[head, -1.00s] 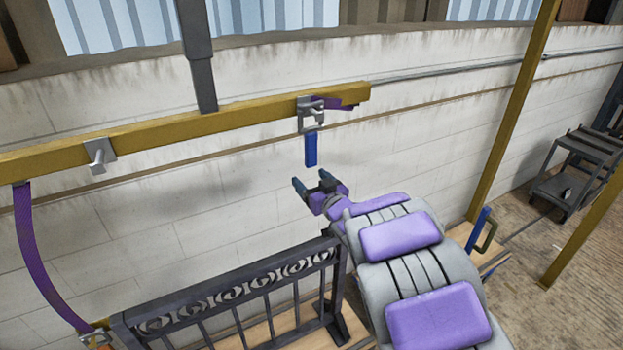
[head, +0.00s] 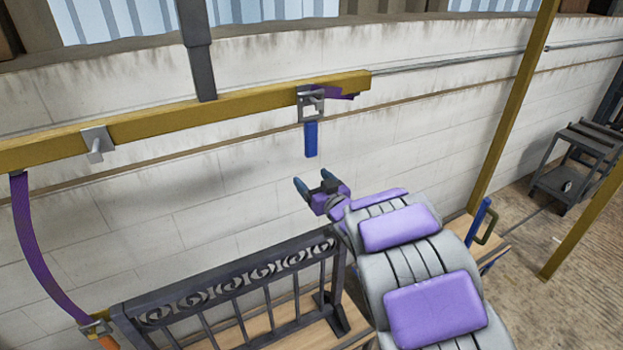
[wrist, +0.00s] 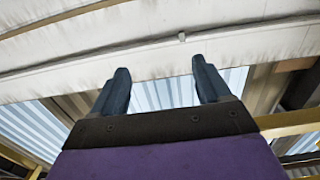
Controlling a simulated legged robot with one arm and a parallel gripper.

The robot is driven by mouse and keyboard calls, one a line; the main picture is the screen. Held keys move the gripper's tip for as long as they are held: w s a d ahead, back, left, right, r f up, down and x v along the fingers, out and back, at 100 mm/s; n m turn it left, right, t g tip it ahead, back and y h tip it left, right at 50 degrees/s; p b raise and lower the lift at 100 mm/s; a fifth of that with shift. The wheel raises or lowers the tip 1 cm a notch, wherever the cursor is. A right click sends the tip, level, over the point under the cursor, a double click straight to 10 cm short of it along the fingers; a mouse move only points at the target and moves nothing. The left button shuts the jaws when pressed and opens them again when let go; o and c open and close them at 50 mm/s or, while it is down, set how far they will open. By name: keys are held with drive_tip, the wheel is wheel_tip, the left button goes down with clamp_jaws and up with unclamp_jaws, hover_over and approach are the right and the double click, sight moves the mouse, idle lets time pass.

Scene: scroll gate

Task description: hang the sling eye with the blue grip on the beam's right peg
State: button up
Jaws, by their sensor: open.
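The sling eye (head: 302,104), a grey metal frame, is at the right peg near the right end of the yellow beam (head: 215,116). It appears to hang around the peg, though the exact seating is too small to tell. Its blue grip (head: 311,140) hangs straight down below the beam.
The left peg (head: 96,147) is bare. Another purple strap (head: 38,255) hangs from the beam's left end to the dark scroll gate (head: 235,290). A yellow post (head: 512,110) and a grey cart (head: 580,165) stand right. A blue piece with an olive loop (head: 488,226) stands nearby.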

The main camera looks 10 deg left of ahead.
drive_tip(key=p+v, duration=0.1)
drive_tip(key=v, duration=0.9)
drive_tip(key=shift+r, duration=0.1)
idle(0.5)
idle(1.0)
drive_tip(key=s+d+f+m+g+h, duration=0.1)
drive_tip(key=d+m+h, duration=0.2)
drive_tip(key=d+h, duration=0.6)
drive_tip(key=s+d+f+m+g+h+b, duration=0.1)
drive_tip(key=s+d+f+m+g+h, duration=0.2)
drive_tip(key=s+d, duration=0.6)
drive_tip(key=s+a+g+y+b, duration=0.1)
drive_tip(key=s+g, duration=1.1)
drive_tip(key=s, duration=2.2)
drive_tip(key=shift+a+r+m+g+y, duration=0.25)
drive_tip(key=shift+a+m+g+y, duration=0.2)
drive_tip(key=shift+a, duration=0.45)
